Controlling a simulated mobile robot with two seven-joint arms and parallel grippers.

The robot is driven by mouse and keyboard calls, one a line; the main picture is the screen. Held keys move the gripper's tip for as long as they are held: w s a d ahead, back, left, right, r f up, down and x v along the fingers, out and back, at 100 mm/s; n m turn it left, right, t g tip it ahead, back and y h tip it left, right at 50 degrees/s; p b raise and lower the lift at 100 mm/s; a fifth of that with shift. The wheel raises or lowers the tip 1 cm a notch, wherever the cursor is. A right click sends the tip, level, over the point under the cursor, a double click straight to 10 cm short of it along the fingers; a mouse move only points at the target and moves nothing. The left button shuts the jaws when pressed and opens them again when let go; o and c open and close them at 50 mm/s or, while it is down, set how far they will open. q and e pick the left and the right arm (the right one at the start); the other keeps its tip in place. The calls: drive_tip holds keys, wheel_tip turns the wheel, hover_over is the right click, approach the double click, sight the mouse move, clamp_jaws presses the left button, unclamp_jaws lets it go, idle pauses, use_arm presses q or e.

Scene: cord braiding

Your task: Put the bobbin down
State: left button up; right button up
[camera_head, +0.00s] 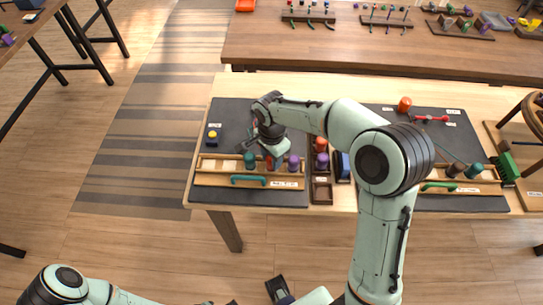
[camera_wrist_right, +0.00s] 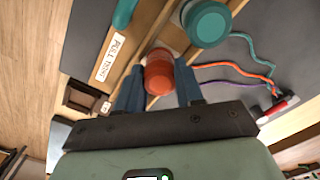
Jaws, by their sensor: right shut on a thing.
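The red-orange bobbin (camera_wrist_right: 158,74) sits between the two blue fingers of my right gripper (camera_wrist_right: 158,90) in the right wrist view. The gripper is shut on it. In the head view my right gripper (camera_head: 277,150) is over the left wooden rack (camera_head: 215,180), and the red bobbin (camera_head: 269,163) shows at the rack beside it. The bobbin is over or in the rack's channel; I cannot tell whether it rests there. A teal bobbin (camera_head: 250,160) stands to its left and a purple bobbin (camera_head: 294,162) to its right.
A small brown tray (camera_head: 321,192) is right of the rack, with another orange bobbin (camera_head: 321,144) and a purple one (camera_head: 322,160) behind it. Orange, teal and purple cords run to a red clip (camera_wrist_right: 278,108).

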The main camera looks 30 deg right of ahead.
drive_tip(key=o, duration=1)
drive_tip(key=shift+f, duration=0.1)
drive_tip(key=shift+o, duration=0.2)
drive_tip(key=shift+r, duration=0.25)
wheel_tip(320, 180, up, 12)
drive_tip(key=p, duration=0.2)
drive_tip(key=shift+r, duration=0.15)
